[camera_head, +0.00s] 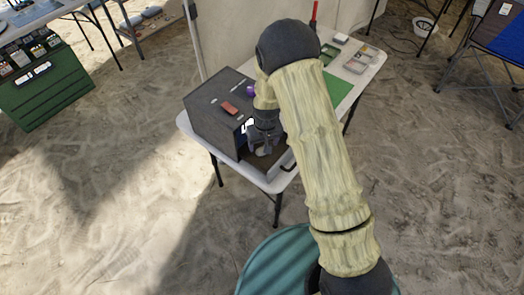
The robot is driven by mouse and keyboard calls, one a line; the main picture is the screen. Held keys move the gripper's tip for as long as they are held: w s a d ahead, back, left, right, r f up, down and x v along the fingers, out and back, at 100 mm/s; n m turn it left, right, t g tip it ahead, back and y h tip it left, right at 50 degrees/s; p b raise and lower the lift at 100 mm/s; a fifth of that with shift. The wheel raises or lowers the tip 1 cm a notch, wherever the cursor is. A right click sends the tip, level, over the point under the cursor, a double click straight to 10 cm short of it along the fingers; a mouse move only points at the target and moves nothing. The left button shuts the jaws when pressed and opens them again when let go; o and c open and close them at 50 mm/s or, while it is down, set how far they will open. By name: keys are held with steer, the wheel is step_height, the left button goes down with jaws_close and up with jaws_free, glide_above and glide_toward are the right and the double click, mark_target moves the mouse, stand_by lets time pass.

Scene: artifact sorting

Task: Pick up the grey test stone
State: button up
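My arm reaches across the picture to a dark grey box (208,104) on a white folding table (283,183). My gripper (262,146) points down at the box's open front, low over its dark floor. A small pale grey shape beside the fingertips may be the grey test stone, but it is too small and too covered to be sure. I cannot tell whether the fingers are open or shut on it.
A red item (229,107) lies on the box top, with a purple item (251,89) near its back edge. A green mat (337,88) and small trays (362,59) lie farther back. A green crate (43,85) and a blue chair (497,42) stand apart on sand.

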steer(key=shift+w+a+f+p, duration=0.1)
steer(key=shift+w+f+p, duration=0.1)
steer(key=shift+f, duration=0.55)
steer(key=shift+w+a+f+p, duration=0.1)
steer(key=shift+w+f+p, duration=0.05)
steer(key=shift+f, duration=0.65)
steer(key=shift+w+f+p, duration=0.15)
steer(key=shift+w+f, duration=0.05)
steer(key=shift+f, duration=0.55)
steer(key=c, duration=1.1)
steer(key=shift+r, duration=0.1)
step_height(320, 180, up, 18)
steer(key=shift+f+b, duration=0.1)
steer(key=shift+b, duration=0.95)
